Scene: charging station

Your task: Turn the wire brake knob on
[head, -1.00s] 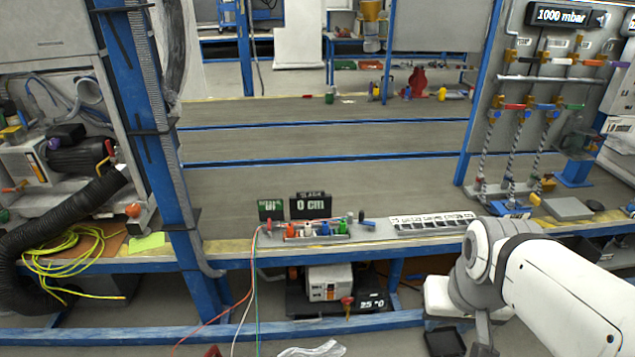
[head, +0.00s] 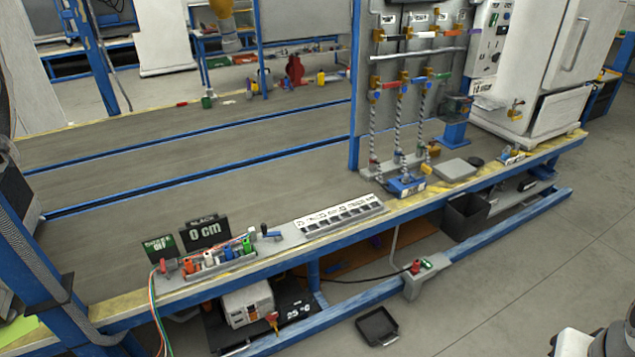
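A wire unit (head: 180,282) sits on the near edge of the bench in the head view, with orange, white, blue and green plugs in a row and thin wires hanging off its left end. A small red knob (head: 162,266) stands at its left end. A small dark and blue lever or knob (head: 267,233) stands just past its right end. I cannot tell which of these is the wire brake knob, nor its setting. A display behind reads "0 cm" (head: 206,230), with a smaller green-lettered display (head: 159,247) beside it.
A labelled slotted strip (head: 340,215) lies right of the unit. A grey box with a red knob (head: 247,305) sits on the lower shelf. A black tray (head: 377,326) lies on the floor. A rack with twisted hoses (head: 398,130) stands further right.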

